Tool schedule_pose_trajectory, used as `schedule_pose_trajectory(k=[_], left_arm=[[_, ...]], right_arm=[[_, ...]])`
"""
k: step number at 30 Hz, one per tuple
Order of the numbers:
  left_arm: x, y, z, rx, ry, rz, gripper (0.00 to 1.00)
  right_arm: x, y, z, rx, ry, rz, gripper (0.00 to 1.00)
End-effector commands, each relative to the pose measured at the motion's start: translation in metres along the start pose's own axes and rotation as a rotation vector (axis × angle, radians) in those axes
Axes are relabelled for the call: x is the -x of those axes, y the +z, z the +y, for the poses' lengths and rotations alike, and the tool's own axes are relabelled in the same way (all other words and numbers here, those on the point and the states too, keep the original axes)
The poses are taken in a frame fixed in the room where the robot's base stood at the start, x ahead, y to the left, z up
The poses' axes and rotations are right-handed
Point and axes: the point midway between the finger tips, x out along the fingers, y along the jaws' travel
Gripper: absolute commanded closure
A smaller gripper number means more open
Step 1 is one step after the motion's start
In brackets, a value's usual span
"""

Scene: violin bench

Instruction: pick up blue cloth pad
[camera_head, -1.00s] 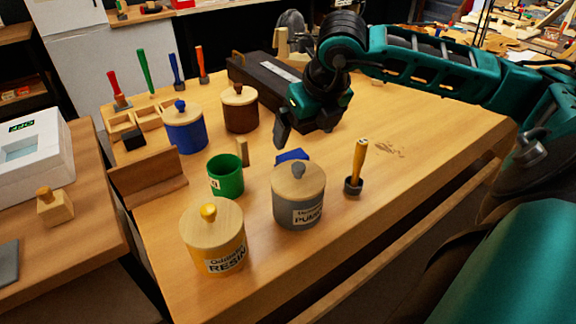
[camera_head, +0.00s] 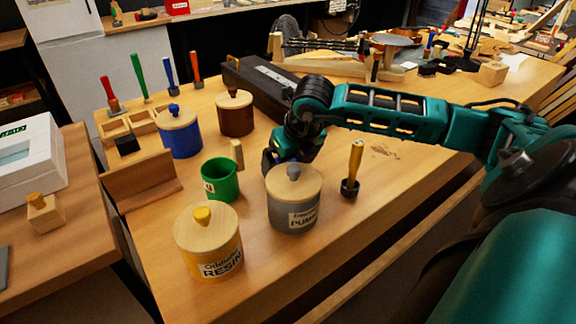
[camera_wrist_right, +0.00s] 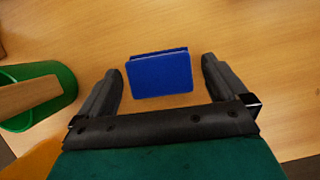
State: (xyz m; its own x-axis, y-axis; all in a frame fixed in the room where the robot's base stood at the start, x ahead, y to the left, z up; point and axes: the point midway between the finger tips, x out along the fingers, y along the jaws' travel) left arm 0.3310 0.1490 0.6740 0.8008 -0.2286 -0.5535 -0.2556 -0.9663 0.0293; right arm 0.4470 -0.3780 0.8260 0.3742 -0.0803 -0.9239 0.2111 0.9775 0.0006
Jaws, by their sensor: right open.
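The blue cloth pad (camera_wrist_right: 160,75) lies on the wooden bench in the right wrist view, between and just beyond my right gripper's fingertips. My right gripper (camera_wrist_right: 162,72) is open, with one finger on each side of the pad and bare wood showing between the pad and each finger. In the head view my right gripper (camera_head: 277,163) is low behind the grey lidded jar (camera_head: 294,205). The pad is hidden there by the jar and the gripper. My left gripper is not in view.
A green cup (camera_head: 221,181) stands left of my right gripper and also shows in the right wrist view (camera_wrist_right: 62,95). A yellow lidded jar (camera_head: 208,247) is in front. A wooden-handled tool (camera_head: 355,165) stands upright to the right. Bare bench lies farther right.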

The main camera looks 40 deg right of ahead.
Motion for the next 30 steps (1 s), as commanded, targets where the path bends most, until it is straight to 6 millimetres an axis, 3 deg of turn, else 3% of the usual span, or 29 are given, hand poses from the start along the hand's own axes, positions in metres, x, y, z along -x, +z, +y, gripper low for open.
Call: schedule_pose_trajectory(k=[3, 20, 30], left_arm=[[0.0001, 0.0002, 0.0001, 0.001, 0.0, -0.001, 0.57], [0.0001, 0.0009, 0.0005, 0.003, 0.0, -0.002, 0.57], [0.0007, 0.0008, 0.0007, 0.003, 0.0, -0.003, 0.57]], right_arm=[[0.0003, -0.0001, -0.0001, 0.0, 0.0, 0.0, 0.01], [0.0007, 0.0001, -0.0002, -0.001, -0.001, 0.0, 0.55], [0.0046, 0.0021, -0.0003, -0.001, -0.001, -0.001, 0.55]])
